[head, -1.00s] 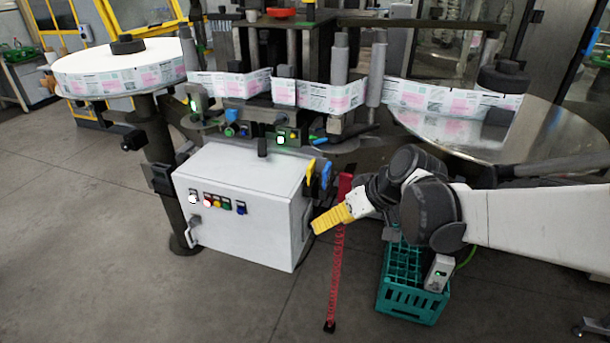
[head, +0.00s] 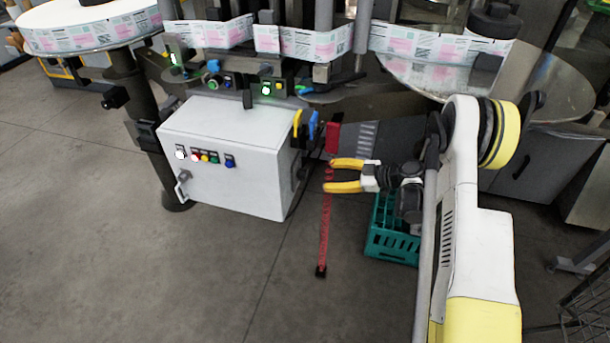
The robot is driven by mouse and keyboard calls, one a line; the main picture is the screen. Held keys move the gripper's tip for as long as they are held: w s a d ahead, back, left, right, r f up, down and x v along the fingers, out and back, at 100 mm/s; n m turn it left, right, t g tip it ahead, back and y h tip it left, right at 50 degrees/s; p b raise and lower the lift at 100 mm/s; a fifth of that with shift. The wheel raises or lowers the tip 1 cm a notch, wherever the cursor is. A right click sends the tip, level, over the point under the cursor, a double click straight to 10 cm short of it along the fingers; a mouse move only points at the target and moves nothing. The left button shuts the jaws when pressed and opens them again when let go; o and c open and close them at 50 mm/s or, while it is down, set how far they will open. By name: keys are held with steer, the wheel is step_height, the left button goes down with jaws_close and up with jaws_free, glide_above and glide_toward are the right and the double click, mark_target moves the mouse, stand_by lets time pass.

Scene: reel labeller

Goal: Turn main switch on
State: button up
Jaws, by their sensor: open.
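A white control box (head: 225,155) stands below the labeller, left of centre. Its front bears a row of small coloured buttons (head: 205,157) and a grey lever-like fitting (head: 183,184) at its left edge. A dark round fitting (head: 300,172) shows on its narrow right side, seen at a steep angle. I cannot tell for sure which fitting is the main switch. My gripper (head: 328,175) has yellow fingers spread apart and empty. It points left toward the box's right side, apart from it.
Yellow and blue handles (head: 305,128) stick up at the box's right top edge. A teal crate (head: 385,245) stands beneath my arm. Open floor lies in front of the box.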

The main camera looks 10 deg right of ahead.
mark_target(305, 175)
steer(key=b+x, duration=0.3)
steer(key=x, duration=0.7)
steer(key=shift+f, duration=0.1)
steer(key=c, duration=1.2)
